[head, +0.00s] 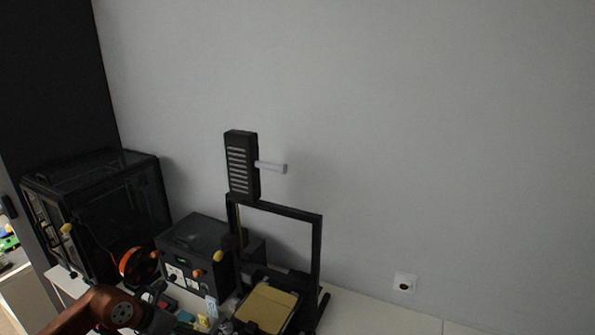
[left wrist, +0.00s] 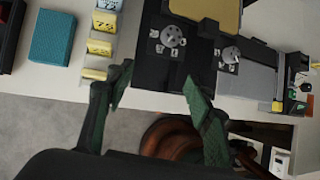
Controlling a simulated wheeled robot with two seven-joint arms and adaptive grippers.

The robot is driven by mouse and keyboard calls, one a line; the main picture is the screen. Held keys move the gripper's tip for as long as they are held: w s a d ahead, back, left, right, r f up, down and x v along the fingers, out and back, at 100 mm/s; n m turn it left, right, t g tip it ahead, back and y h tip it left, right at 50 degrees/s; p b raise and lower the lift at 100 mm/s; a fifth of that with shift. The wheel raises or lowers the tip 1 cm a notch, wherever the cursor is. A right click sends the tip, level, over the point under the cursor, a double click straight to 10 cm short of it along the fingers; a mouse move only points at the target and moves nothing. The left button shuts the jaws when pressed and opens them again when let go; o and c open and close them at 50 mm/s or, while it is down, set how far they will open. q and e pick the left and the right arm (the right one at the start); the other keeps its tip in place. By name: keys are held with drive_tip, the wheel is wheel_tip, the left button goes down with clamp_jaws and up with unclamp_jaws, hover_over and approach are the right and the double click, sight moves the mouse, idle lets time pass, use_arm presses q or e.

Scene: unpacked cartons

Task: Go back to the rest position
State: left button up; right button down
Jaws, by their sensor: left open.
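My left arm comes in at the bottom left of the head view, with its dark wrist part cut off by the lower edge. In the left wrist view my left gripper (left wrist: 158,85) is open, with its two dark green fingers apart and nothing between them. The fingers are near the front edge of the white table, with grey floor below. My right gripper shows in neither view.
A black-framed 3D printer (head: 320,250) with a yellow bed (head: 265,307) stands on the white table (head: 365,318). Left of it are a dark box (head: 195,250), an orange spool (head: 138,265) and a black enclosure (head: 110,200). A teal block (left wrist: 52,37) lies beside small yellow labelled blocks (left wrist: 104,22).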

use_arm(q)
drive_tip(key=s+d+r+n+t+h, duration=0.15)
drive_tip(key=d+h, duration=0.35)
drive_tip(key=d, duration=0.7)
wheel_tip(320, 180, up, 8)
drive_tip(key=w+d+f+n+t+h, duration=0.1)
drive_tip(key=d+n+t+h, duration=0.25)
drive_tip(key=n+t, duration=0.4)
drive_tip(key=a+f+n+t+y, duration=0.3)
drive_tip(key=a+n+t+y, duration=0.2)
drive_tip(key=a+n+y, duration=0.7)
drive_tip(key=s+a+f+n+g+y, duration=0.3)
drive_tip(key=s+a+f+n, duration=0.3)
drive_tip(key=f, duration=0.3)
drive_tip(key=s+a+f+n+g+y, duration=0.2)
drive_tip(key=s+a+f+n+g, duration=0.3)
drive_tip(key=f+n, duration=0.45)
drive_tip(key=s+d+f+n+g+h, duration=0.15)
drive_tip(key=s+f+g, duration=0.25)
drive_tip(key=s+f, duration=0.55)
drive_tip(key=s+d+f+n+g+h, duration=0.15)
drive_tip(key=s+f+n+g, duration=0.35)
drive_tip(key=s, duration=0.7)
wheel_tip(320, 180, down, 28)
drive_tip(key=s+d+m, duration=0.2)
drive_tip(key=m, duration=0.1)
drive_tip(key=s+f+g, duration=0.1)
drive_tip(key=s+f, duration=1.8)
drive_tip(key=shift+s+f+m, duration=0.25)
drive_tip(key=shift+m, duration=0.05)
